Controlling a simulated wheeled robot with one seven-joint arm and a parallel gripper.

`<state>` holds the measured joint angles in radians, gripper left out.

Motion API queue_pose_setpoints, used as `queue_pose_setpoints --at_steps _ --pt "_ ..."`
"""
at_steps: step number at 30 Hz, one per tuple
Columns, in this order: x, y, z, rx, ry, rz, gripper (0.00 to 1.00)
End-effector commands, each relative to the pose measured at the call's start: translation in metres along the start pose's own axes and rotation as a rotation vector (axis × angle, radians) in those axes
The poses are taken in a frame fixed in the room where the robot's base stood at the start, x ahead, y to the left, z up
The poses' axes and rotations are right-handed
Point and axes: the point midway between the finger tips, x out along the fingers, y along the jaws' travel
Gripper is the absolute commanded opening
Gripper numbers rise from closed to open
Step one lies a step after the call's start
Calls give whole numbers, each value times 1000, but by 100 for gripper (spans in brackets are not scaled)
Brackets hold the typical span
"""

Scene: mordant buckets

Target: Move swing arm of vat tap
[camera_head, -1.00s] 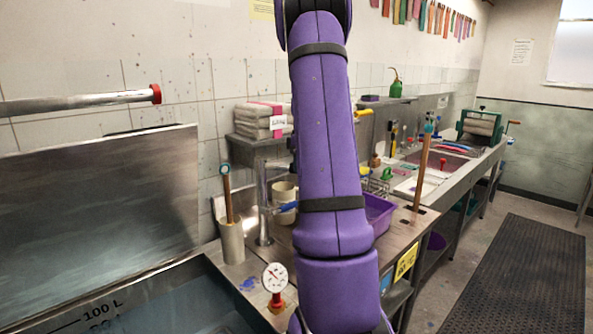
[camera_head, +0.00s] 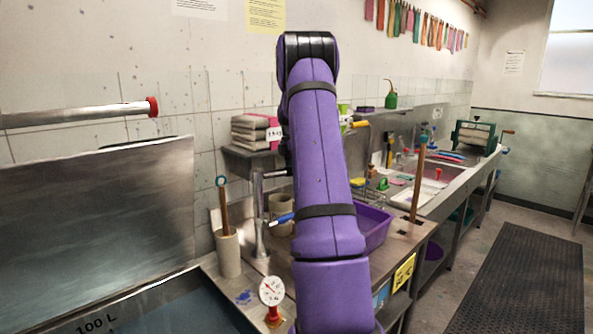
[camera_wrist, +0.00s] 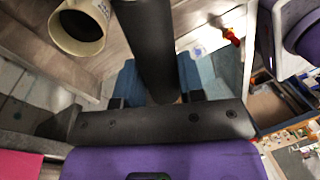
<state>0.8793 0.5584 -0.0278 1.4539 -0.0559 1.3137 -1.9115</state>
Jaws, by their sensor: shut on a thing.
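The vat tap (camera_head: 259,215) stands at the rim of the vat, a grey metal post with a short horizontal part at its top, left of my arm in the head view. In the wrist view a thick dark tube (camera_wrist: 147,40), apparently the tap's swing arm, runs down between the two blue fingers of my gripper (camera_wrist: 158,85). The gripper is shut on it; the tube hides part of the fingers' inner faces. In the head view my purple arm hides most of the gripper and the grasp. A small blue piece (camera_head: 282,218) shows beside the tap.
The steel vat (camera_head: 160,297) with its raised lid (camera_head: 95,215) lies at left. A gauge (camera_head: 271,292), a beige holder with a stick (camera_head: 228,254) and beige pots (camera_head: 281,204) stand close to the tap. A purple tub (camera_head: 376,228) is right of my arm.

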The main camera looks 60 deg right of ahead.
Motion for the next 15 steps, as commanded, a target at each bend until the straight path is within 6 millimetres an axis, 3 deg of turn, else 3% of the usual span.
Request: queue_pose_setpoints --at_steps 15 --pt "-1 4 -1 -29 -6 1 0"
